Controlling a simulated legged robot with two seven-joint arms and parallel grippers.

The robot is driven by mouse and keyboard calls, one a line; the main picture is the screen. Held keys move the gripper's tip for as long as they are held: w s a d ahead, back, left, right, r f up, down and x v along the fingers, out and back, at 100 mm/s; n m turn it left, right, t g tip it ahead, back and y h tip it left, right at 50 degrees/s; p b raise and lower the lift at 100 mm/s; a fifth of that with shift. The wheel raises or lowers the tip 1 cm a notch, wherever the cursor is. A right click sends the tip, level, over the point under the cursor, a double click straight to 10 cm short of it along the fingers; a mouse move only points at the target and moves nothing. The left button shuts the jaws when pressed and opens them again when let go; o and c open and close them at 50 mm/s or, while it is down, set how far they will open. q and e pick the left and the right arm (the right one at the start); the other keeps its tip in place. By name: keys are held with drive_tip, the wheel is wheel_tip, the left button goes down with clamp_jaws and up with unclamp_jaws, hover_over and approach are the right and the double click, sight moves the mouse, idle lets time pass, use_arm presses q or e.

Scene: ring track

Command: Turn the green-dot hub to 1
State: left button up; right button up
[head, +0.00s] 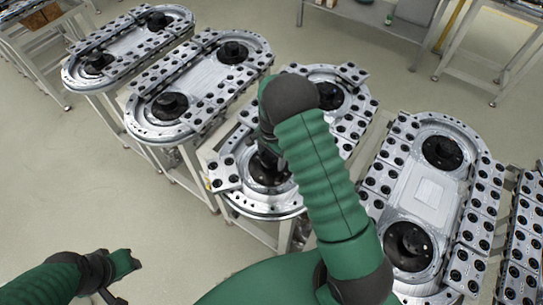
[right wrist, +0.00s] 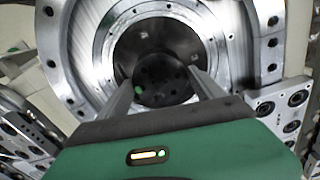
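In the right wrist view, the black hub (right wrist: 166,92) sits in a dark round recess inside a metal ring. A green dot (right wrist: 139,90) shows at the hub's left edge. My right gripper (right wrist: 162,80) has one finger at each side of the hub, spread about the hub's width. Whether they touch it I cannot tell. In the head view, my right gripper (head: 268,160) points down at the near end of the middle track (head: 285,208), and my arm hides much of that hub. My left gripper (head: 122,266) is at the lower left, away from the tracks. No numeral 1 is readable.
Two similar oval tracks (head: 145,131) stand to the left. Another track (head: 404,266) with two black hubs stands close on the right. Bolted blocks line their rims. A shelf table (head: 370,18) stands at the back. The floor at left is clear.

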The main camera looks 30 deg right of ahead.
sight(271, 158)
drive_tip(key=shift+o, duration=1.4)
drive_tip(key=shift+w, duration=0.1)
drive_tip(key=shift+r, duration=0.1)
wheel_tip(271, 158, up, 16)
drive_tip(key=b, duration=0.2)
drive_tip(key=shift+r, duration=0.25)
